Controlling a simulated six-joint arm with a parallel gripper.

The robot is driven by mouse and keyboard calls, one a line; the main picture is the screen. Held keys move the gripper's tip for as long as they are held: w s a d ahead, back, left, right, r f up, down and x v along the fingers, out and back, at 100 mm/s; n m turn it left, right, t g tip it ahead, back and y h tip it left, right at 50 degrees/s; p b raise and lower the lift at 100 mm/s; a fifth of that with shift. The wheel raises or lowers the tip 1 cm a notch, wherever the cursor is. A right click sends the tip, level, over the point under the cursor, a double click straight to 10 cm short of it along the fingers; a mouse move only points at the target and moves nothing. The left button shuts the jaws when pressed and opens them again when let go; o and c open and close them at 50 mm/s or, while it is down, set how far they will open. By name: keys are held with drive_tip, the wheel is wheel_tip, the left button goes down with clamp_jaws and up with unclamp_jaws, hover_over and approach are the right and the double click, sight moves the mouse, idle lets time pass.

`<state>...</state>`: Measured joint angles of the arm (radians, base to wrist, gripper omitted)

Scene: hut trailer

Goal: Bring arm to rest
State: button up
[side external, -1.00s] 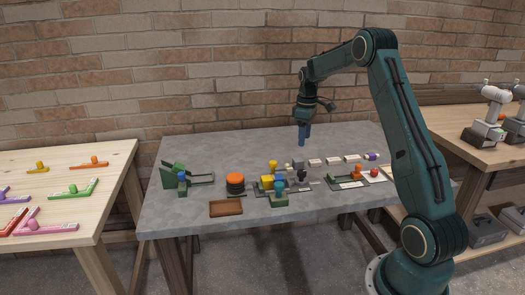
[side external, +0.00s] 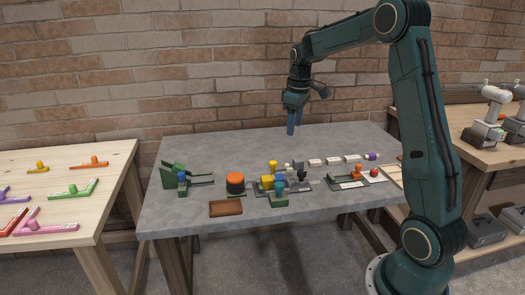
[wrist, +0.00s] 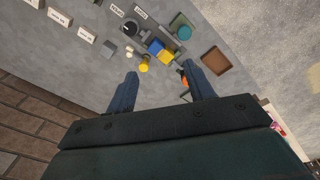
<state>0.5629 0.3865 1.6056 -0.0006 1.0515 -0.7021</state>
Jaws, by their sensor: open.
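My gripper (side external: 292,123) hangs above the back of the grey table, blue fingers pointing down, clear of everything. In the wrist view my gripper (wrist: 163,92) shows two fingers spread apart with nothing between their tips but the table and items far below. The arm is bent, its upper part raised over the right side of the table.
The grey table (side external: 220,147) holds an orange-topped dark cylinder (side external: 235,182), a brown tray (side external: 226,208), a green fixture (side external: 173,172), yellow and blue parts and white labels. A wooden table (side external: 100,158) with coloured pieces stands left. A brick wall is behind; air around the gripper is free.

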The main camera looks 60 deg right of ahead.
drive_tip(key=s+a+r+t, duration=0.1)
drive_tip(key=s+a+r, duration=0.2)
drive_tip(key=s+a, duration=0.3)
drive_tip(key=s+a+r+m+t, duration=0.1)
drive_tip(key=s+a+r, duration=0.25)
drive_tip(key=a, duration=0.45)
drive_tip(key=s+a+r+t, duration=0.1)
drive_tip(key=s+a+r, duration=0.1)
drive_tip(key=s+a, duration=0.4)
drive_tip(key=s+a+f+t, duration=0.1)
drive_tip(key=s+a+f, duration=0.2)
drive_tip(key=s+a, duration=0.2)
drive_tip(key=shift+s+a+m+t+y, duration=0.3)
drive_tip(key=shift+s+a, duration=0.05)
drive_tip(key=shift+s, duration=0.9)
